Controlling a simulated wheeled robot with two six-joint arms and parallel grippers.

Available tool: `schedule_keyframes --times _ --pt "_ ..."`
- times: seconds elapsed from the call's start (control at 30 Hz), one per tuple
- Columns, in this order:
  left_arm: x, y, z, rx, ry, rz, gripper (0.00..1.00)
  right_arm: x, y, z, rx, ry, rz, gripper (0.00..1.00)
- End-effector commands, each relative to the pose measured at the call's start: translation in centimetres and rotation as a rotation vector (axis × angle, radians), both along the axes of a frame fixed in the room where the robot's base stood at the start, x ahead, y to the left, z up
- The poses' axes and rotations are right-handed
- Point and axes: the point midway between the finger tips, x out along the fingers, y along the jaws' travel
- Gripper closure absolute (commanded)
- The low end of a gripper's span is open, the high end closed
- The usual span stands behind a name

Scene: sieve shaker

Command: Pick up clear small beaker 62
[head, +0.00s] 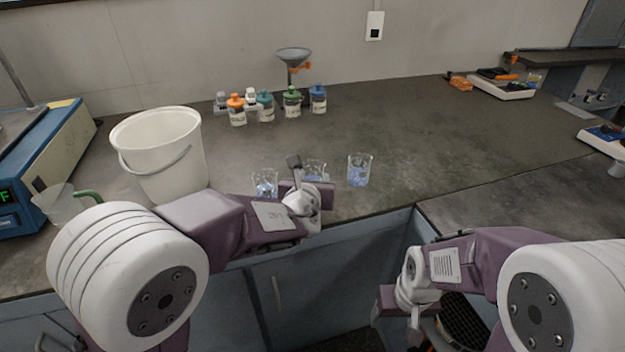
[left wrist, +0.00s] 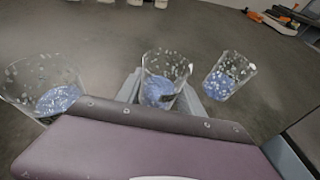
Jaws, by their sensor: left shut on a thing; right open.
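In the head view the left one (head: 264,183) is beside my left gripper (head: 312,178), and the right one (head: 359,170) stands apart. The middle beaker (head: 314,169) is partly hidden behind my left gripper. In the left wrist view the middle beaker (left wrist: 164,82) is between the fingers of my left gripper (left wrist: 160,92), which is shut on it. It looks upright. I cannot read which beaker is 62. My right gripper (head: 398,306) is open and empty, low in front of the counter.
Several small bottles (head: 265,105) and a funnel on a stand (head: 293,58) are at the back. The counter's right middle is clear.

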Motion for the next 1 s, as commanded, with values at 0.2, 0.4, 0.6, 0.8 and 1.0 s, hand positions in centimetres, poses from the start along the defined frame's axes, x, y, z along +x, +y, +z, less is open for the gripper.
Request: schedule_keyframes --times 0.2,0.4,0.6,0.8,1.0 --pt "0.0 0.0 0.9 -0.001 -0.001 0.0 0.99 0.0 0.0 0.6 0.0 0.0 0.0 0.33" --pt "0.0 0.0 2.9 -0.001 -0.002 0.001 0.99 0.0 0.0 1.9 0.0 0.0 0.0 0.33" --pt "-0.6 -0.3 4.8 0.0 -0.001 -0.001 0.99 0.0 0.0 3.2 0.0 0.0 0.0 0.33" --pt "-2.9 -1.2 6.3 0.0 -0.002 -0.002 0.99 0.0 0.0 4.4 0.0 0.0 0.0 0.33" --pt "-5.5 -2.2 8.0 0.0 -0.002 -0.002 0.99 0.0 0.0 5.8 0.0 0.0 0.0 0.33"
